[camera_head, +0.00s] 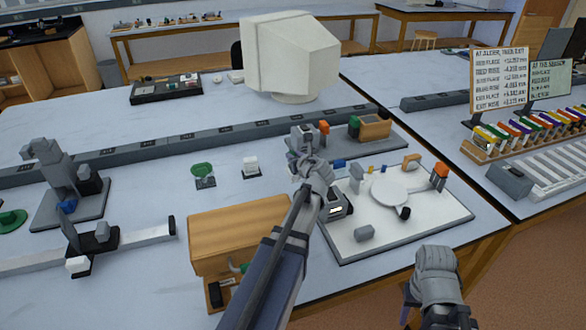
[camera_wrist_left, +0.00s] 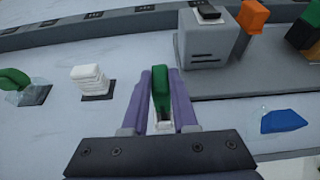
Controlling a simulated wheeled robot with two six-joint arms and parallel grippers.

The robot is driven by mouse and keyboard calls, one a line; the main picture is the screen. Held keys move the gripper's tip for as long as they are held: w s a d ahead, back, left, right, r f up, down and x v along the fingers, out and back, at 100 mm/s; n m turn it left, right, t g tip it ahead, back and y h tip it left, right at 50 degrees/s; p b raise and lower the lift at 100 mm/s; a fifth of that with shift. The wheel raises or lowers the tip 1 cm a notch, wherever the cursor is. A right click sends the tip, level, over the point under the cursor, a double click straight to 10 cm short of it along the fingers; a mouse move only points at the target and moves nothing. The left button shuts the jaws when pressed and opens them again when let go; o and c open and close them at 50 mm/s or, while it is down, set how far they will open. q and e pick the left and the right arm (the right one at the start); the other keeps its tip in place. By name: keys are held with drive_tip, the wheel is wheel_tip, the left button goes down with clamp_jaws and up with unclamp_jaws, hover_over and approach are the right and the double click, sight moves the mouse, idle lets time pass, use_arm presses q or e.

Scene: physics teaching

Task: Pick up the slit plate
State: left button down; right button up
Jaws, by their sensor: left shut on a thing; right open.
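My left gripper (camera_head: 303,143) is over the bench in front of the grey rail. In the left wrist view, its purple fingers (camera_wrist_left: 166,92) are shut on a green-topped piece (camera_wrist_left: 161,82) with a pale lower part. No slits can be made out on it, so I cannot tell surely that it is the slit plate. A second green piece (camera_head: 202,170) with a clear base stands on a dark pad to the left; it also shows in the left wrist view (camera_wrist_left: 14,80). My right gripper (camera_head: 437,262) is open and empty at the lower right, its fingertips hardly visible.
A white block (camera_head: 250,164) stands on a dark pad left of my left gripper. A blue piece (camera_wrist_left: 283,120) lies to its right. A white board with apparatus (camera_head: 420,225) and a wooden box (camera_head: 235,225) flank my left arm. A grey rail (camera_head: 160,145) runs behind.

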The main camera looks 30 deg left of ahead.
use_arm(q)
drive_tip(key=shift+r, duration=0.1)
wheel_tip(320, 180, up, 10)
drive_tip(key=p, duration=1)
